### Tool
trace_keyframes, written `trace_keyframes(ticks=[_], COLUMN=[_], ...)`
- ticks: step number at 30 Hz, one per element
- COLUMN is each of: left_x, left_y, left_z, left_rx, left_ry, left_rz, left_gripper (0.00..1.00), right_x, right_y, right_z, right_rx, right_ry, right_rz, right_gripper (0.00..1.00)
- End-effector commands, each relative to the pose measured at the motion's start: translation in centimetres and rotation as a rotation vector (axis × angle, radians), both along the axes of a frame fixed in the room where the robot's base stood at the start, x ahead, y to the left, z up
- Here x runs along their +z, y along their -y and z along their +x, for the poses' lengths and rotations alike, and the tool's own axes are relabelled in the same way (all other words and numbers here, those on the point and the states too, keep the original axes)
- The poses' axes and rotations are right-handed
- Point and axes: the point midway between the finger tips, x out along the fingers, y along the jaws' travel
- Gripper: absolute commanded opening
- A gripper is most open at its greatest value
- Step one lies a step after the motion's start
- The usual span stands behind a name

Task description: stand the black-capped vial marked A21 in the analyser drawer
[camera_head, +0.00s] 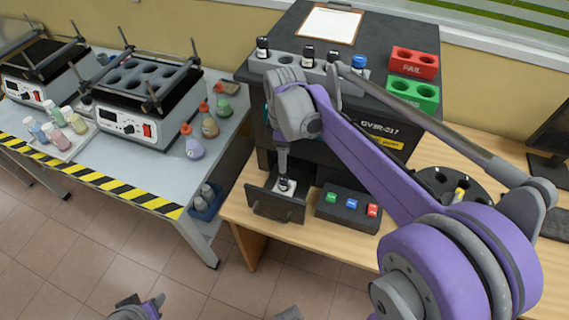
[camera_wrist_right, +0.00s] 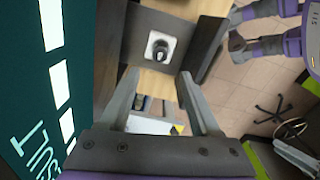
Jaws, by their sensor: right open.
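The analyser drawer (camera_head: 272,207) is pulled out from the dark analyser (camera_head: 385,130). A black-capped vial (camera_head: 284,184) stands upright in its white square holder; its marking cannot be read. The right wrist view shows the same vial (camera_wrist_right: 160,49) from above, inside the drawer (camera_wrist_right: 202,45). My right gripper (camera_head: 283,168) is just above the vial. Its fingers (camera_wrist_right: 157,76) are open and empty, with the cap beyond the tips. My left gripper (camera_head: 140,307) is low at the bottom edge, far from the drawer; its jaws are unclear.
A grey rack (camera_head: 284,60) on the analyser holds black-capped vials and a blue-capped vial (camera_head: 359,66). Red FAIL (camera_head: 415,56) and green (camera_head: 412,88) blocks stand to its right. A button box (camera_head: 347,215) sits right of the drawer. A carousel (camera_head: 430,180) is farther right.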

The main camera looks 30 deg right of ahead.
Motion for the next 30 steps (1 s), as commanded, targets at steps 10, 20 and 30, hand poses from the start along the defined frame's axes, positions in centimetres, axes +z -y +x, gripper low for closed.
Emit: trace_keyframes(ticks=[10,20,30], left_x=[0.1,0.1,0.1], left_y=[0.0,0.0,0.0], left_z=[0.0,0.0,0.0], left_rx=[0.000,0.000,0.000], left_ry=[0.000,0.000,0.000], left_rz=[0.000,0.000,0.000], left_gripper=[0.45,0.45,0.45], right_x=[0.0,-4.9,-6.5], right_y=[-2.8,-6.3,-6.8], right_z=[-5.4,-14.7,-16.6], right_rx=[-0.260,-0.759,-0.891], right_ry=[0.134,0.371,0.420], right_rz=[0.003,0.142,0.205], right_gripper=[0.64,0.64,0.64])
